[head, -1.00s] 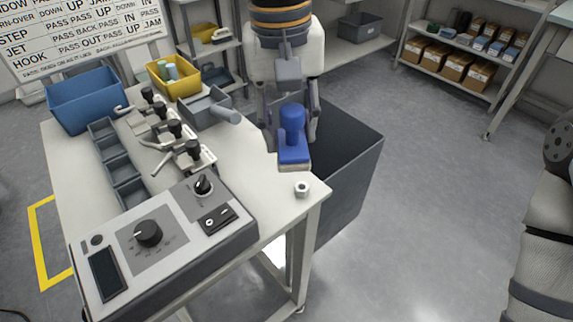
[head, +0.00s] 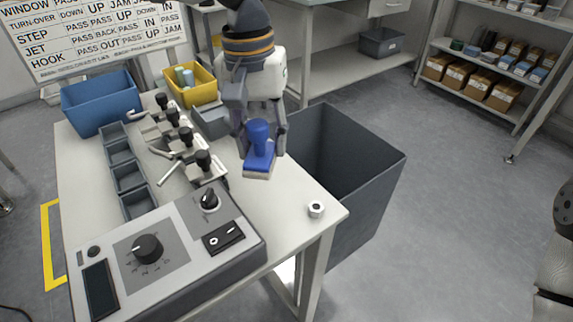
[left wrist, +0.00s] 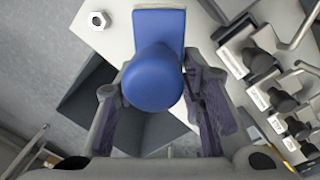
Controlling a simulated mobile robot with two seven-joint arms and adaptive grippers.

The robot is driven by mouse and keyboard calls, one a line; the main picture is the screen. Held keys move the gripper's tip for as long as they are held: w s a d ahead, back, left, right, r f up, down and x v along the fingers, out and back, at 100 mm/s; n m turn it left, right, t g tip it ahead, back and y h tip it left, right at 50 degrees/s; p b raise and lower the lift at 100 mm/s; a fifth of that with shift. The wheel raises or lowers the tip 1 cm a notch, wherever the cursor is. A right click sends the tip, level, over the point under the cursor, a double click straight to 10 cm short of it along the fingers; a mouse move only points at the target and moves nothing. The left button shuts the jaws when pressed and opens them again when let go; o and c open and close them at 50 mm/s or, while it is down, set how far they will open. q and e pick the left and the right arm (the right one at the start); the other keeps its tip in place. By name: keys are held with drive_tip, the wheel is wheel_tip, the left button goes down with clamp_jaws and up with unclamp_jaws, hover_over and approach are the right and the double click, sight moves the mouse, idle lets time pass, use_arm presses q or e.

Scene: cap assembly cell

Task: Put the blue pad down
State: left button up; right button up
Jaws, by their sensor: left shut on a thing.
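The blue pad (head: 259,155) has a round knob handle and a flat rectangular base with a pale lower edge. My left gripper (head: 262,139) is shut on its knob, with one finger at each side. The pad is upright over the table's right part, just right of the toggle clamps. I cannot tell whether its base touches the table. In the left wrist view, the blue pad (left wrist: 153,80) fills the space between the fingers, its base pointing to the top of the picture.
The table (head: 273,222) has a white nut (head: 316,209) near its right corner and a control box (head: 160,255) in front. Toggle clamps (head: 190,148) stand left of the pad. A dark open bin (head: 368,185) stands beside the table. Bare tabletop lies between pad and nut.

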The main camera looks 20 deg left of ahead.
use_arm(q)
hover_over(285, 177)
drive_tip(key=f, duration=0.5)
drive_tip(key=shift+s+a+f+b, duration=0.15)
drive_tip(key=shift+s+a+b, duration=0.1)
drive_tip(key=shift+b, duration=0.05)
drive_tip(key=shift+w+d+f, duration=0.1)
drive_tip(key=shift+w+f, duration=0.05)
drive_tip(key=shift+f, duration=0.75)
drive_tip(key=shift+w+d+f, duration=0.1)
drive_tip(key=shift+w+f, duration=0.05)
drive_tip(key=shift+f, duration=0.7)
drive_tip(key=shift+f, duration=0.1)
drive_tip(key=o, duration=1.3)
drive_tip(key=shift+a+f, duration=0.1)
drive_tip(key=r, duration=1.2)
drive_tip(key=shift+a+r, duration=0.2)
drive_tip(key=shift+a, duration=0.15)
